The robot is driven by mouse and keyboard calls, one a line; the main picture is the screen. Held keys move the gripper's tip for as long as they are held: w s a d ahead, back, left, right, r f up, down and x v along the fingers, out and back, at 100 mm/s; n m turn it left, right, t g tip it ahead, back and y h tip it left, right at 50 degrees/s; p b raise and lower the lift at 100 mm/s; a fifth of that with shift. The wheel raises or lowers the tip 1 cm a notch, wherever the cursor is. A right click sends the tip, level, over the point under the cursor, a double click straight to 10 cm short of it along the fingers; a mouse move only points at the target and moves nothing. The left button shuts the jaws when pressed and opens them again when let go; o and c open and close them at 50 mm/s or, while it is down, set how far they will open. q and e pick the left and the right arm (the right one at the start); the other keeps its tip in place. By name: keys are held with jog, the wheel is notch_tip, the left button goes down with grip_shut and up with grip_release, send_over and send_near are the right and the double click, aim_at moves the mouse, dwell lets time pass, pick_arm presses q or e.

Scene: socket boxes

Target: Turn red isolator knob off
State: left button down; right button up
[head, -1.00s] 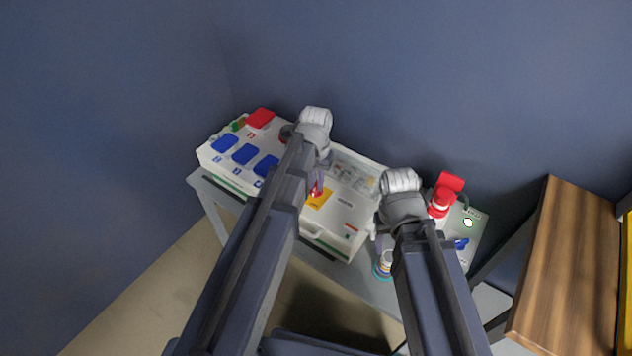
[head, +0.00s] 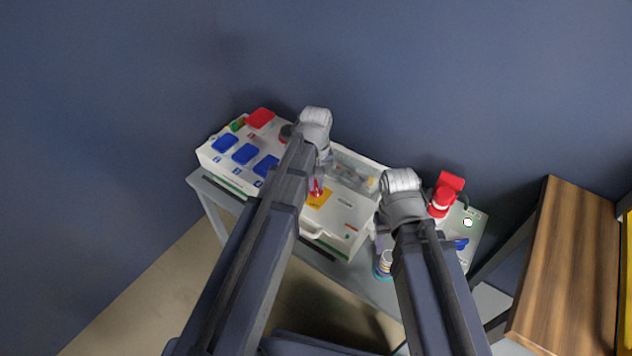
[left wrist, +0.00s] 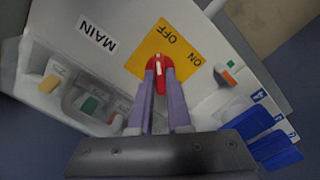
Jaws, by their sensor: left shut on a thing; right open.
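The red isolator knob (left wrist: 158,76) has a white mark and sits on a yellow plate (left wrist: 146,55) printed OFF and ON. My left gripper (left wrist: 160,80) is shut on the knob, one purple finger on each side. The mark points toward the top of the left wrist view; I cannot tell exactly which label it lines up with. In the head view the knob (head: 317,190) shows small below my left wrist, beside the yellow plate (head: 318,201) on a white box (head: 345,222). My right gripper (head: 381,240) is open, apart from the knob, its fingers mostly hidden by its arm.
The box stands on a grey bench (head: 215,190) against a blue wall. Blue socket covers (head: 245,154) and a red one (head: 260,117) lie left. A grey-green box with a red part (head: 442,200) stands right. A ringed round item (head: 383,264) is near my right gripper.

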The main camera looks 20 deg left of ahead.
aim_at(316, 185)
dwell(0.3)
pick_arm(q)
jog(key=c, duration=0.9)
grip_release()
jog(key=shift+o, duration=0.2)
notch_tip(316, 185, up, 8)
jog(key=p, duration=0.8)
jog(key=shift+f, duration=0.1)
jog(key=s+d+r+m+p, duration=0.4)
jog(key=s+d, duration=0.1)
jog(key=s, duration=0.2)
jog(key=s+d+r+m+y+p, duration=0.1)
jog(key=s+d+r+m+p, duration=0.2)
jog(key=s, duration=0.4)
jog(key=shift+s+d+r+m+p, duration=0.35)
jog(key=shift+d+r+m, duration=0.2)
jog(key=shift+d+m, duration=0.55)
